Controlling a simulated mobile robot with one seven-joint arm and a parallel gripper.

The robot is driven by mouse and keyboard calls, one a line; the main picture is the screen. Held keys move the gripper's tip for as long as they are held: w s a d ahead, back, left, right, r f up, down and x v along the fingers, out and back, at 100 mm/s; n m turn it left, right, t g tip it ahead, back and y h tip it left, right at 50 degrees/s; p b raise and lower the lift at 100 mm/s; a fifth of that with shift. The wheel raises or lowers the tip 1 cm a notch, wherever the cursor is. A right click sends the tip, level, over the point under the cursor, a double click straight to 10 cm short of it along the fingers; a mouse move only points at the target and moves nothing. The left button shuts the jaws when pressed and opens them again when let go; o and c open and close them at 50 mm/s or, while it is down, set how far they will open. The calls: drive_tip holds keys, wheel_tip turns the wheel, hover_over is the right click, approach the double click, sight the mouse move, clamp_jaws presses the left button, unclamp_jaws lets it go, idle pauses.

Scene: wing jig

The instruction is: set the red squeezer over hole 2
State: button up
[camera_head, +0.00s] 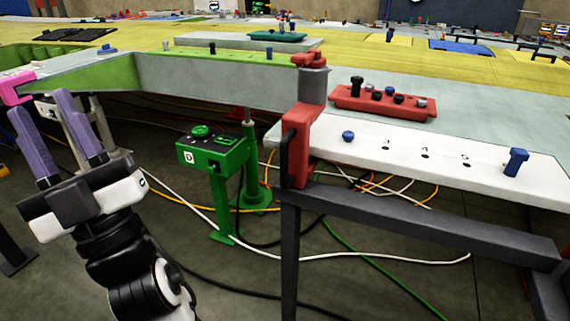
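The red squeezer (299,150) stands upright at the left end of the white strip (440,172). It has a grey collar near its top and a black handle on its left side. The strip bears a row of small dark holes with marks, among them a middle one (425,156); the marks are too small for me to tell which is hole 2. My gripper (38,103), with two purple fingers, is open and empty at the far left, well apart from the squeezer. The squeezer's lower jaw and its contact with the strip's edge are not clear.
Blue pins (348,136) (516,162) stand on the strip. A red tray (382,106) with dark parts lies behind it. A green box (214,150) on a stand, with cables below, lies between my gripper and the squeezer. A pink clamp (15,88) is beside my fingers.

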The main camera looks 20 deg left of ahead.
drive_tip(key=w+a+f+m+t+h, duration=0.1)
drive_tip(key=w+f+m+t+h, duration=0.1)
drive_tip(key=w+m+t+h, duration=0.55)
drive_tip(key=m+h+p, duration=0.2)
drive_tip(key=m+h, duration=1.3)
drive_tip(key=h, duration=1.1)
approach(282, 165)
drive_tip(key=shift+t, duration=0.35)
drive_tip(key=p+x, duration=0.1)
drive_tip(key=x, duration=0.2)
drive_tip(key=p+x, duration=0.1)
drive_tip(key=x, duration=0.3)
drive_tip(key=p+x, duration=0.1)
drive_tip(key=x, duration=0.2)
drive_tip(key=shift+w+d+f, duration=0.1)
drive_tip(key=shift+w+f, duration=0.25)
drive_tip(key=shift+w, duration=0.05)
clamp_jaws()
